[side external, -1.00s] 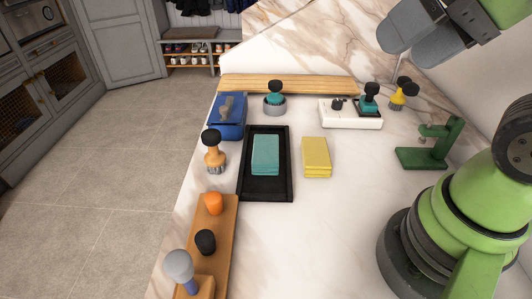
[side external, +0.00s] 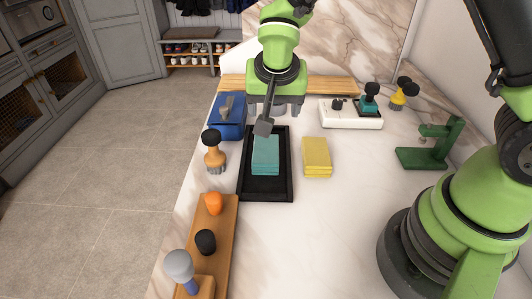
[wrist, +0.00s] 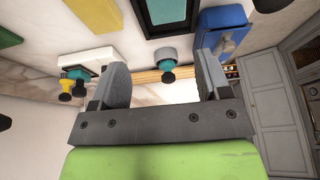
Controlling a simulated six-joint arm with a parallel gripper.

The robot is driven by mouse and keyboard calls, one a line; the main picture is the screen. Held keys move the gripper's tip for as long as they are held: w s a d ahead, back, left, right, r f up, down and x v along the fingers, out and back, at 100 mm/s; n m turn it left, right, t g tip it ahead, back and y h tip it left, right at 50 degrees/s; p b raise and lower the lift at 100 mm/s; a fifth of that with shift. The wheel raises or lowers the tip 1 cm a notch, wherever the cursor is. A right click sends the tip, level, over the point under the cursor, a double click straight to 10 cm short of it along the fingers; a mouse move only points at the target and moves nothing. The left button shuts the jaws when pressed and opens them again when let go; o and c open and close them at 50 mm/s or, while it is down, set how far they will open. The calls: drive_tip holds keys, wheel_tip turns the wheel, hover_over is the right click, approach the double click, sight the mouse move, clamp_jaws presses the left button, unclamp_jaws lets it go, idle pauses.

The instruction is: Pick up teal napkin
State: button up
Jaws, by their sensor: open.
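The teal napkin (side external: 265,156) lies folded in the black tray (side external: 280,193) on the marble bench. My gripper (side external: 268,115) is over the far end of the tray in the side view, and one finger overlaps the napkin's far edge there. My gripper is open and empty. In the wrist view its two fingers (wrist: 160,72) stand apart. The napkin (wrist: 166,11) shows cut off at the top of that view, beyond the fingertips, inside the tray's dark rim. My gripper does not touch it.
A folded yellow cloth (side external: 316,157) lies right of the tray. A brush (side external: 213,152) and a blue box (side external: 230,127) stand left. A white block (side external: 350,118) and a green stand (side external: 433,150) are at right. A wooden rack (side external: 220,235) is nearer.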

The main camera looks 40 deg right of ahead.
hover_over(266, 146)
drive_tip(key=s+a, duration=0.2)
drive_tip(key=f, duration=0.8)
drive_tip(key=shift+d+f, duration=0.1)
drive_tip(key=shift+d, duration=0.1)
drive_tip(key=shift+x, duration=3)
drive_tip(key=shift+w, duration=0.1)
drive_tip(key=c, duration=0.6)
